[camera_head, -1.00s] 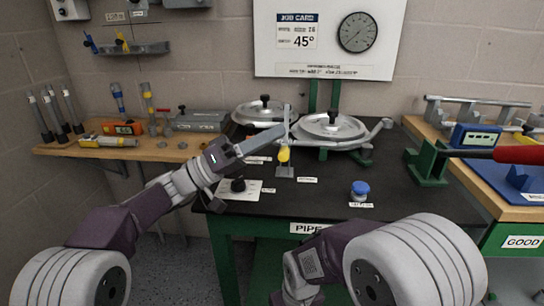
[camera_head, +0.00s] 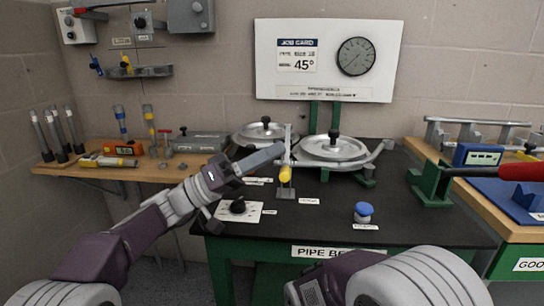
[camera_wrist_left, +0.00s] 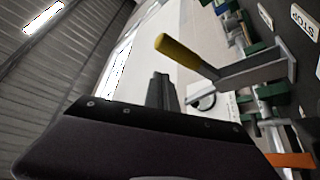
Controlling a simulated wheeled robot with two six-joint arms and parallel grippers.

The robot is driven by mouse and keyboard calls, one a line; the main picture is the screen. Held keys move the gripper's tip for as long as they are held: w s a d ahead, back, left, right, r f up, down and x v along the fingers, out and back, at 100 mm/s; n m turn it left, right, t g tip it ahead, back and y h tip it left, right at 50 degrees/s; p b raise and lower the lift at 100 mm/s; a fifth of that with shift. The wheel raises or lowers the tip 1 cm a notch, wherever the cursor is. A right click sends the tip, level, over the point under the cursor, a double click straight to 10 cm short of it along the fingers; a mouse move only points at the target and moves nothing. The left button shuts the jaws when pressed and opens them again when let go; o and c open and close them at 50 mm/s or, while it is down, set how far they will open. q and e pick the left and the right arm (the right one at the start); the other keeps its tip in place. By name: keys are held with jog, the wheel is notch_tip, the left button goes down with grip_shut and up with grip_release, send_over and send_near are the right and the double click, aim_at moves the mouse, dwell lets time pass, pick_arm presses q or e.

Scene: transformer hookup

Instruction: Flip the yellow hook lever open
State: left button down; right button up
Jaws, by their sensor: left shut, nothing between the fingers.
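The yellow hook lever (camera_head: 286,174) stands on a small grey bracket (camera_head: 286,193) at the table's front left, its yellow grip low above the bracket. A thin grey upright bar (camera_head: 288,143) shows just above it. My left gripper (camera_head: 278,150) is shut and empty, its fingertips beside the upright bar and above the yellow grip. I cannot tell whether they touch. In the left wrist view the yellow grip (camera_wrist_left: 177,52) and its grey arm lie just beyond the shut fingers (camera_wrist_left: 162,92). My right gripper is out of view.
Two round grey dies (camera_head: 333,147) with a bent pipe stand behind the lever. A black knob (camera_head: 238,205) on a white plate is front left, a blue button (camera_head: 363,210) front right. A green vise (camera_head: 432,184) stands at right. The black tabletop (camera_head: 415,215) is clear at front right.

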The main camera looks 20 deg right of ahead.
pick_arm(q)
jog(key=w+a+f+p, duration=0.1)
jog(key=w+a+f, duration=0.1)
jog(key=a, duration=0.6)
jog(key=shift+w+a, duration=0.25)
jog(key=shift+w, duration=0.5)
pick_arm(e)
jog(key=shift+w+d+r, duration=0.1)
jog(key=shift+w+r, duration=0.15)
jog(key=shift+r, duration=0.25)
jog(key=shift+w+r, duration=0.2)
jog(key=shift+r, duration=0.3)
